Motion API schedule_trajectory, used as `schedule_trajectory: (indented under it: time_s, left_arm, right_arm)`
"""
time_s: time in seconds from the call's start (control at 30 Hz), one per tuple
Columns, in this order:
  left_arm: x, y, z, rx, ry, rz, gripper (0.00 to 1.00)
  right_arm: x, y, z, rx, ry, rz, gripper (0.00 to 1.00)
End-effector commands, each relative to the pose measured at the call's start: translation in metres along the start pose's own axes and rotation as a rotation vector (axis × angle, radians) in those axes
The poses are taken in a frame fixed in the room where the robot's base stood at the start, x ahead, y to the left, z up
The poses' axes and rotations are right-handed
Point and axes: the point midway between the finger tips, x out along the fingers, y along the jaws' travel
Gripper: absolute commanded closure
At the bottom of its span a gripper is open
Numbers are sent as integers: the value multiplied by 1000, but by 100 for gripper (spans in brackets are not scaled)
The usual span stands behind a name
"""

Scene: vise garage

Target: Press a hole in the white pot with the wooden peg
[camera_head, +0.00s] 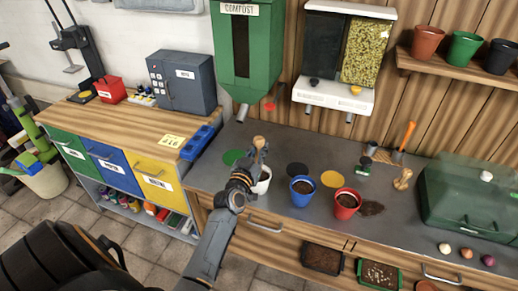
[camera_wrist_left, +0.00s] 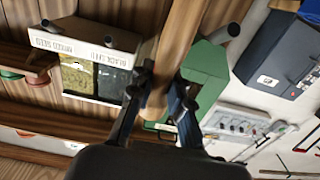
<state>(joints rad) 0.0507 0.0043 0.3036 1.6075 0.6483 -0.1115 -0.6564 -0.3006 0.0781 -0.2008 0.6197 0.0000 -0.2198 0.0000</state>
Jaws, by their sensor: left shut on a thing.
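The wooden peg (camera_head: 259,142) stands with its round knob up, above the white pot in the head view. My left gripper (camera_head: 256,165) is shut on it. In the left wrist view the peg (camera_wrist_left: 157,88) is between the two dark fingers of my left gripper (camera_wrist_left: 163,92). The white pot (camera_head: 263,183) is on the grey counter, partly hidden behind my gripper. I cannot tell how far the peg's tip is inside the pot. My right gripper is not in view.
A blue pot (camera_head: 301,192) and a red pot (camera_head: 346,204), both with soil, stand to the right on the counter (camera_head: 225,175). Green, black and yellow discs lie behind. The green compost dispenser (camera_head: 246,60) hangs above. A green-lidded box (camera_head: 470,190) is at the right.

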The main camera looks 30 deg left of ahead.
Motion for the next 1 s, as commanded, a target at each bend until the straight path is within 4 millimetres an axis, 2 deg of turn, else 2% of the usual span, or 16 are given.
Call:
schedule_trajectory:
  time_s: [0.03,0.5,0.9,1.0]
  left_arm:
    - [0,0,-9,0,1,0,100]
    - [0,0,-47,2,2,0,100]
    - [0,0,-50,1,2,-1,100]
    - [0,0,-56,1,3,-1,100]
  right_arm:
    - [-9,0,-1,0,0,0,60]
    - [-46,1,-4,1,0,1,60]
    - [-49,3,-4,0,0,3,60]
    - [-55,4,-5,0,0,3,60]
